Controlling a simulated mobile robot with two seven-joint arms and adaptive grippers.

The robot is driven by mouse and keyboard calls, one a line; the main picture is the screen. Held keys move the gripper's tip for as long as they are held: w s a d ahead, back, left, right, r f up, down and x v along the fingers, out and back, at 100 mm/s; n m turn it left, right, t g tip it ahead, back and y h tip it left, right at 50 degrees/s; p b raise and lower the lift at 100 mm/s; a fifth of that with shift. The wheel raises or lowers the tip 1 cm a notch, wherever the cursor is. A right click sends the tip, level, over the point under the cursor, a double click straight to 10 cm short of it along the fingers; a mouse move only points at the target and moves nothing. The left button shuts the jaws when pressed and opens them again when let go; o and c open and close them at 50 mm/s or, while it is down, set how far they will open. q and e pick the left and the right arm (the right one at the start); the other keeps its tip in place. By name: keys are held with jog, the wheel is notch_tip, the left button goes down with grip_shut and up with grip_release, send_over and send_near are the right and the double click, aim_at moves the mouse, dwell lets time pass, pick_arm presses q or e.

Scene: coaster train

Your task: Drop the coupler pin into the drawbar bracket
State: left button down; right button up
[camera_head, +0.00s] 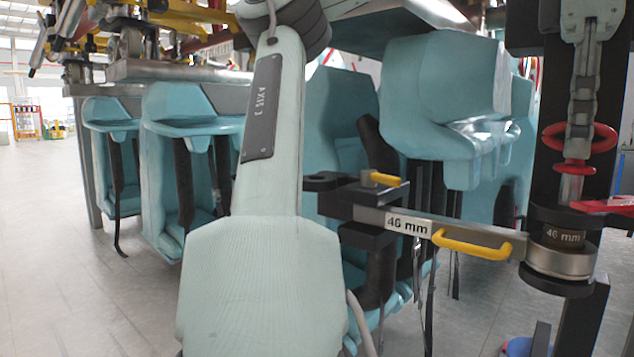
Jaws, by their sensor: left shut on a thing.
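My left gripper (582,118) hangs down from the top right edge. It is shut on the red-ringed coupler pin (569,188). The pin hangs roughly upright, with its grey shank pointing down over the dark drawbar bracket (555,286). The shank's lower end is hidden behind the bracket's top plate, so I cannot tell how deep it sits. A steel drawbar (478,232) with a yellow handle and a "46 mm" label runs from a dark clevis (338,203) to a round eye at the bracket. My right gripper is not in view.
Several teal coaster seats (435,100) with dark straps hang behind the drawbar. A yellow-handled pin (384,180) sits on the clevis. A red piece (606,206) sticks out beside the bracket at the right edge. The grey floor (60,250) at the left is clear.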

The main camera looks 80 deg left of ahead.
aim_at(575, 165)
pick_arm(q)
jog(key=shift+f+b, duration=0.65)
jog(key=shift+f, duration=0.95)
jog(key=c, duration=1.5)
grip_release()
jog(key=shift+o, duration=0.2)
jog(key=shift+r, duration=3.8)
